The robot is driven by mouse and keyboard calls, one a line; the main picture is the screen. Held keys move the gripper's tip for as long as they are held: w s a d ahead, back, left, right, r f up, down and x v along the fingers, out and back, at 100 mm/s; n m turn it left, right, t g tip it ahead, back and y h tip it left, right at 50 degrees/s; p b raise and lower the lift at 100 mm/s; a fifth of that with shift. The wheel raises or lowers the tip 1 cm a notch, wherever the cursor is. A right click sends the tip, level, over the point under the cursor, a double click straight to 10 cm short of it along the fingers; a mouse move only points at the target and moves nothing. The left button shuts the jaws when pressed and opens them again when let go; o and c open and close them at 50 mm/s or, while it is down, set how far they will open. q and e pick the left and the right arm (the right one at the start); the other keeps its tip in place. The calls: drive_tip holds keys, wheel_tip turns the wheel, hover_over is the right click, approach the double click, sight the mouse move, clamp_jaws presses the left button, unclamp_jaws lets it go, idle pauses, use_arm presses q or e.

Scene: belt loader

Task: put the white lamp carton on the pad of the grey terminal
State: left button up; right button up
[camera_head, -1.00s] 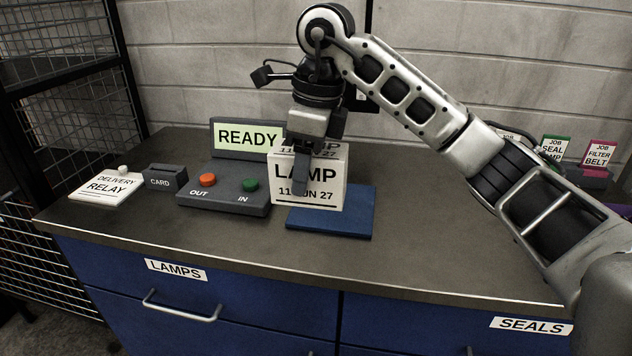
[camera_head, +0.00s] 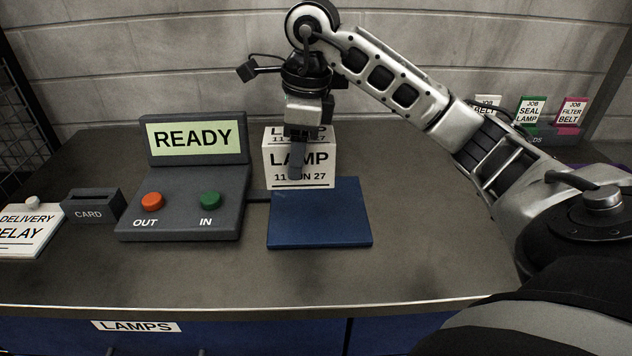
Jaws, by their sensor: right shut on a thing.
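The white lamp carton (camera_head: 318,163), marked LAMP 11 JUN 27, is upright in the head view. My right gripper (camera_head: 297,165) reaches down from above and is shut on it, one finger across its front face. The carton's lower edge overlaps the back left part of the blue pad (camera_head: 322,220); I cannot tell whether it touches the pad or hangs above or behind it. The grey terminal (camera_head: 185,190) stands left of the pad, its screen (camera_head: 192,137) reading READY, with an orange OUT button (camera_head: 152,202) and a green IN button (camera_head: 210,200). My left gripper is out of view.
A dark CARD holder (camera_head: 92,206) and a white delivery relay box (camera_head: 28,232) stand left of the terminal. Job cards in a holder (camera_head: 545,135) stand at the back right. A block wall closes the back. The counter's front and the area right of the pad are clear.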

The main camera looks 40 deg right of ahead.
sight(326, 132)
drive_tip(key=d+f, duration=0.1)
drive_tip(key=f, duration=0.1)
drive_tip(key=s+d+f, duration=0.1)
drive_tip(key=shift+s+d+f, duration=0.2)
drive_tip(key=shift+d+f, duration=0.35)
drive_tip(key=shift+f, duration=1.5)
drive_tip(key=shift+f, duration=0.1)
drive_tip(key=o, duration=1.1)
drive_tip(key=shift+c, duration=0.2)
drive_tip(key=r, duration=0.4)
drive_tip(key=d+r, duration=0.1)
drive_tip(key=r, duration=0.3)
drive_tip(key=s+r, duration=0.1)
drive_tip(key=r, duration=0.3)
drive_tip(key=shift+s+d, duration=0.1)
drive_tip(key=shift+d, duration=0.05)
